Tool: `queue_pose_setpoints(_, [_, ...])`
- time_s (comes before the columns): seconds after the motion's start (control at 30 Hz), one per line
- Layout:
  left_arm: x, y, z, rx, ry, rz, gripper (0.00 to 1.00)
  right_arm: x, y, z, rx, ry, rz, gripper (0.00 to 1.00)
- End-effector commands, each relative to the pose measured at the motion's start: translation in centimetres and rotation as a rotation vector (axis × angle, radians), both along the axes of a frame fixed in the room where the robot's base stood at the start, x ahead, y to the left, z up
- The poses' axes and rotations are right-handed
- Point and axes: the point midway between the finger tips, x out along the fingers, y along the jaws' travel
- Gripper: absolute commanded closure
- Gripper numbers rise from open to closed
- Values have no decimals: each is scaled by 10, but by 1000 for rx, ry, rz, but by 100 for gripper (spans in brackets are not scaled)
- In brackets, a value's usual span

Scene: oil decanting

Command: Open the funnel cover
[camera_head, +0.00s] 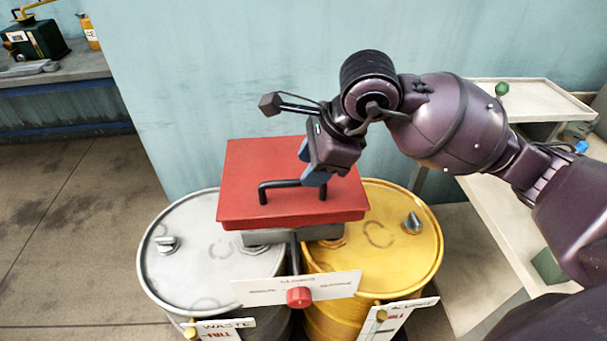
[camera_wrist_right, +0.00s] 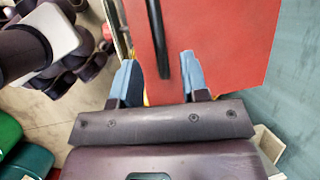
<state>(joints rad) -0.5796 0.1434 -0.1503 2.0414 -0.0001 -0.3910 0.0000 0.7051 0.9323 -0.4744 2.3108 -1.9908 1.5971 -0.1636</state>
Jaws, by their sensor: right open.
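The red funnel cover (camera_head: 285,165) lies flat and shut on top of the funnel (camera_head: 325,232), between two drums. Its black bar handle (camera_head: 292,186) runs across the lid near the front. My right gripper (camera_head: 312,178) is over the right part of the lid, close to the handle's right end. In the right wrist view the open blue fingers (camera_wrist_right: 160,77) point at the red cover (camera_wrist_right: 220,40), with the black handle (camera_wrist_right: 158,45) seen between them. I cannot tell whether the fingers touch it. My left gripper is not in view.
A silver drum (camera_head: 190,265) stands left and a yellow drum (camera_head: 400,260) right, both under the funnel. A red knob (camera_head: 299,297) and a white label plate (camera_head: 335,285) are at the front. A pale table (camera_head: 490,200) stands at the right; a wall is behind.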

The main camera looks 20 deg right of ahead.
Motion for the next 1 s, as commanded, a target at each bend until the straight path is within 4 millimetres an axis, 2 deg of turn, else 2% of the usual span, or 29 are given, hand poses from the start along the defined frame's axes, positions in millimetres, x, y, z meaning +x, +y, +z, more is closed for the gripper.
queue_pose_setpoints(0.1, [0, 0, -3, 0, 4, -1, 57, 4, 5, -16, 1, 4, 0, 59])
queue_pose_setpoints(0.23, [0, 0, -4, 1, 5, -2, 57, 7, 9, -25, 2, 2, 0, 59])
queue_pose_setpoints(0.63, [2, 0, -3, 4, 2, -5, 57, 9, 11, -30, 0, 0, 0, 59])
queue_pose_setpoints(0.9, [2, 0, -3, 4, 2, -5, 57, 9, 11, -30, 0, 0, 0, 99])
queue_pose_setpoints(1.0, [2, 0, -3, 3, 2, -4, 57, 9, 11, -30, 0, 0, 0, 100])
